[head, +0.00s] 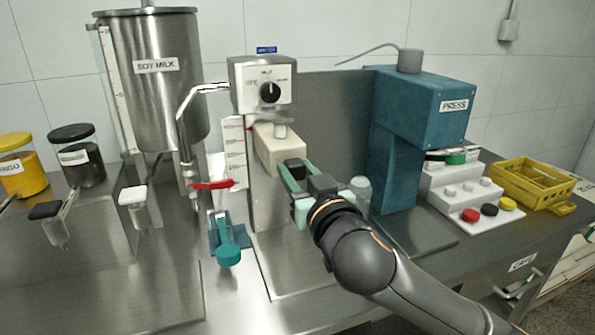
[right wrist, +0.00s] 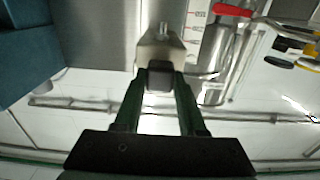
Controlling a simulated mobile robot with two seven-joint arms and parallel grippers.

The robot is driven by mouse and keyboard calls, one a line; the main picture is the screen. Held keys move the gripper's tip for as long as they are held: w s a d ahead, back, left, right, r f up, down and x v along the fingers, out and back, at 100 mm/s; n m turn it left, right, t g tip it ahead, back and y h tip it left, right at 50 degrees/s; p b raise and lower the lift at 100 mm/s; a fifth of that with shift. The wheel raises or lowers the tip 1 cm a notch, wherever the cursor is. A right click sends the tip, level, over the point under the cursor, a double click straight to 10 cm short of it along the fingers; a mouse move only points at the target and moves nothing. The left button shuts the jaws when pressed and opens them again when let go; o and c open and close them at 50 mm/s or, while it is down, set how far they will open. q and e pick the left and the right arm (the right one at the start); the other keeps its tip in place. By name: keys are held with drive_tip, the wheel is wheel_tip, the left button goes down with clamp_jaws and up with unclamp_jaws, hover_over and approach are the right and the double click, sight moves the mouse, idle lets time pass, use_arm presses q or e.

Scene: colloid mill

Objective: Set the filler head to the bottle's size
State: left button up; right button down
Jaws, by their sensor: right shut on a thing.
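The filler head (head: 275,155) is a beige block on a short nozzle under the grey dial box, beside an upright scale strip (head: 234,150) with red marks. A black knob (head: 295,167) sits on its front. My right gripper (head: 290,176) is shut on this knob, with its green fingers on either side. In the right wrist view the knob (right wrist: 160,76) sits between the fingertips, with the beige head (right wrist: 160,46) behind it. I cannot make out a bottle under the head; my gripper covers part of that area. My left gripper is not in view.
A soy milk tank (head: 150,90) with a red-handled tap (head: 212,185) stands left.

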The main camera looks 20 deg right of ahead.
wheel_tip(320, 180, down, 2)
drive_tip(key=shift+f+b, duration=0.2)
drive_tip(key=shift+b, duration=0.15)
drive_tip(key=shift+f, duration=0.15)
drive_tip(key=c, duration=0.9)
unclamp_jaws()
drive_tip(key=o, duration=0.4)
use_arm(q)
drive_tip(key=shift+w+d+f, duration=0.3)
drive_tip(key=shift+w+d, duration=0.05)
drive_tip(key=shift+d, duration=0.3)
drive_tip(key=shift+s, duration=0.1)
